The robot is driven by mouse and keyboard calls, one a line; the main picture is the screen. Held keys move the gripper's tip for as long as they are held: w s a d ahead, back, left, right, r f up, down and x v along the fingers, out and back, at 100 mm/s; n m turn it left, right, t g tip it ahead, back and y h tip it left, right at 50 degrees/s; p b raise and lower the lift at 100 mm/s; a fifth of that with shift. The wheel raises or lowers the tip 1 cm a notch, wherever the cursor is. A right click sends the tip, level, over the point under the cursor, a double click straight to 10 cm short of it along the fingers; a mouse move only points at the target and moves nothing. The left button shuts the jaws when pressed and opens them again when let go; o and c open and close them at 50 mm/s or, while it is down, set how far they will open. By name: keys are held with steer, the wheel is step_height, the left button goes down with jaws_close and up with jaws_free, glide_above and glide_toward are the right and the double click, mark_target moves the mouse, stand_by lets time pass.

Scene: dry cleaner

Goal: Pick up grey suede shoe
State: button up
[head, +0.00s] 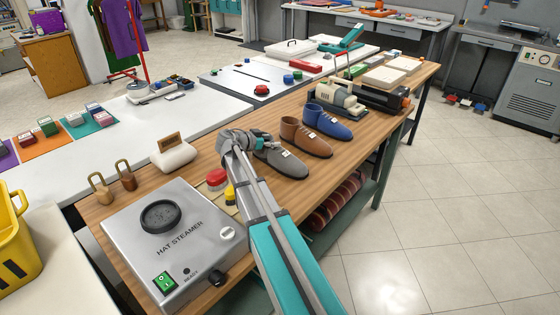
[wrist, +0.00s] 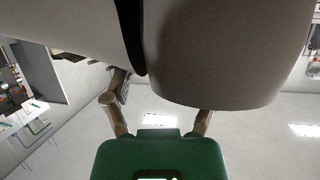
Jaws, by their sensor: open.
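The grey suede shoe (head: 284,161) lies on the wooden counter in the head view, toe toward the front right edge, with a small white tag on it. My gripper (head: 258,142) is at its heel and opening, hiding that end. The gripper is open; I cannot tell whether it touches the shoe. In the wrist view, two brownish finger parts stand apart above a green block. Large smooth grey shapes fill the top there; I cannot tell what they are.
A brown shoe (head: 306,138) and a blue shoe (head: 328,122) stand just behind the grey one. A red button (head: 217,178), a wooden-handled white block (head: 173,154) and the hat steamer (head: 168,240) are to the left.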

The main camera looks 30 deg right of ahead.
mark_target(279, 154)
jaws_close()
stand_by(0.3)
steer(key=shift+r, duration=0.15)
stand_by(0.4)
steer(key=s+r+p, duration=1.2)
steer(key=s+p, duration=0.1)
steer(key=s, duration=0.1)
steer(key=shift+d+r, duration=0.35)
steer(key=shift+d, duration=0.1)
stand_by(0.5)
